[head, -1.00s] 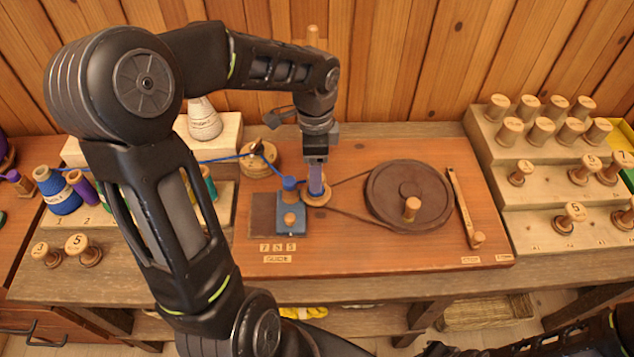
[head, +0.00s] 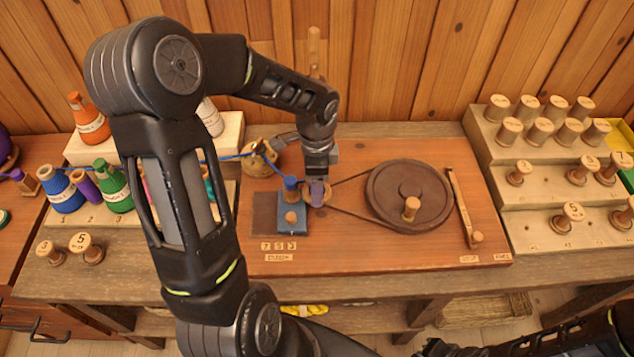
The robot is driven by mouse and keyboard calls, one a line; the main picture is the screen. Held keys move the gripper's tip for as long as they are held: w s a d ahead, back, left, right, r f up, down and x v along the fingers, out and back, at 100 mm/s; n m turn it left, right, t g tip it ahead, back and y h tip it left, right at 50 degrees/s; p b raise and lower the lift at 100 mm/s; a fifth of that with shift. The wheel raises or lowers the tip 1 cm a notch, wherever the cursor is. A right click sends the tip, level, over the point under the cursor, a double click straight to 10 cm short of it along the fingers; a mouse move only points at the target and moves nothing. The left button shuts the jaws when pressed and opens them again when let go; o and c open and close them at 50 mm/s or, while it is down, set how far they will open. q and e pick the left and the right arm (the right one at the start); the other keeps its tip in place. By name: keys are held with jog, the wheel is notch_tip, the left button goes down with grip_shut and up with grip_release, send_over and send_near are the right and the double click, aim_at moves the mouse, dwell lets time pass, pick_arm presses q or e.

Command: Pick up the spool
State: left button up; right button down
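My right gripper is not in view; only a dark part of my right arm shows at the bottom right corner.
A brown wheel (head: 432,188) with a wooden knob is belted to the spool's spindle. Stepped racks of wooden spools (head: 540,195) fill the right. Thread cones (head: 113,185) stand at left. The board's front is clear.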

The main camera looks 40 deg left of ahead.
pick_arm(q)
jog(key=shift+c, duration=0.6)
grip_shut()
dwell(0.4)
jog(key=shift+r, duration=0.1)
notch_tip(320, 180, up, 10)
jog(key=shift+f+b, duration=0.1)
jog(key=shift+b, duration=0.45)
jog(key=shift+w, duration=0.1)
dwell(0.3)
